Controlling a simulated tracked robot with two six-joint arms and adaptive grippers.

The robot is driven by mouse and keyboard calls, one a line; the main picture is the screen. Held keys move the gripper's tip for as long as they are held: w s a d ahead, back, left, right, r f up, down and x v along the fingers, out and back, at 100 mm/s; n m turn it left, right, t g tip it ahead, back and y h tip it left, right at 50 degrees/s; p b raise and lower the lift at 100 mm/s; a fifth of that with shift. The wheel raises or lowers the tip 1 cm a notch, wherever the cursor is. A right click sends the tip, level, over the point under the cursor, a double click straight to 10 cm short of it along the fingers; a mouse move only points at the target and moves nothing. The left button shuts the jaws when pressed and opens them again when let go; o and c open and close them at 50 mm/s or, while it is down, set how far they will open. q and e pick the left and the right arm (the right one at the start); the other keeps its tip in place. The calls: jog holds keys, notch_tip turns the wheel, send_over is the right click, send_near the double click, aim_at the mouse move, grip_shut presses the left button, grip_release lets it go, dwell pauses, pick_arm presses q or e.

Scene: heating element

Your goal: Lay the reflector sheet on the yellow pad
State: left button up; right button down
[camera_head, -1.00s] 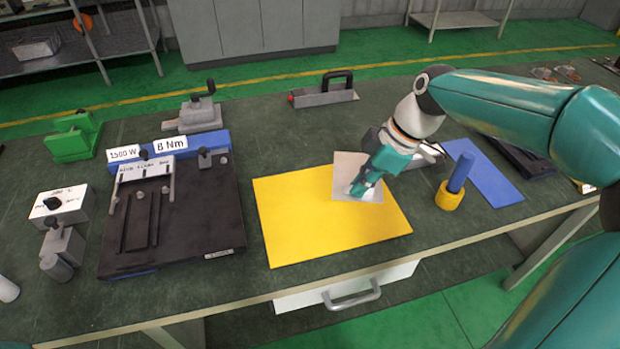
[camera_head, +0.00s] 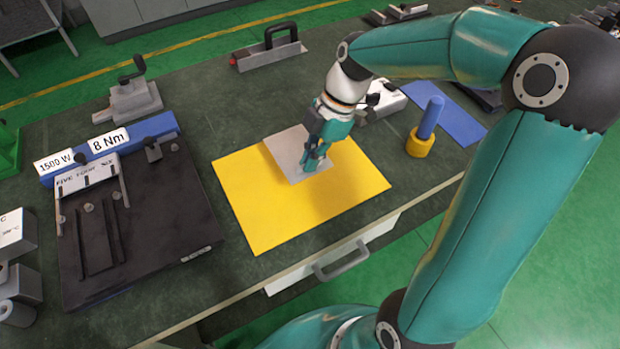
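The yellow pad (camera_head: 255,215) lies flat on the dark green bench top. The reflector sheet (camera_head: 284,150), a thin grey square, is over the far middle part of the pad, and its far corner reaches past the pad's far edge. I cannot tell whether it rests on the pad or is slightly above it. My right gripper (camera_head: 312,164) points down, with its fingertips at the sheet's right part, hiding some of it. Whether the fingers are closed on the sheet does not show clearly. My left gripper is out of view.
A black fixture plate (camera_head: 165,215) with a blue back bar stands left of the pad. A blue peg in a yellow ring (camera_head: 418,146) stands to the right, near a blue mat (camera_head: 462,118). A handled metal tool (camera_head: 268,55) lies behind. A drawer handle (camera_head: 342,262) sticks out below.

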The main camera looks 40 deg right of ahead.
aim_at(306, 192)
notch_tip(306, 192, down, 8)
jog(key=shift+r, duration=0.1)
dwell(0.4)
jog(key=c, duration=1.3)
grip_release()
jog(key=shift+r, duration=0.1)
jog(key=v, duration=1.2)
jog(key=shift+b, duration=0.35)
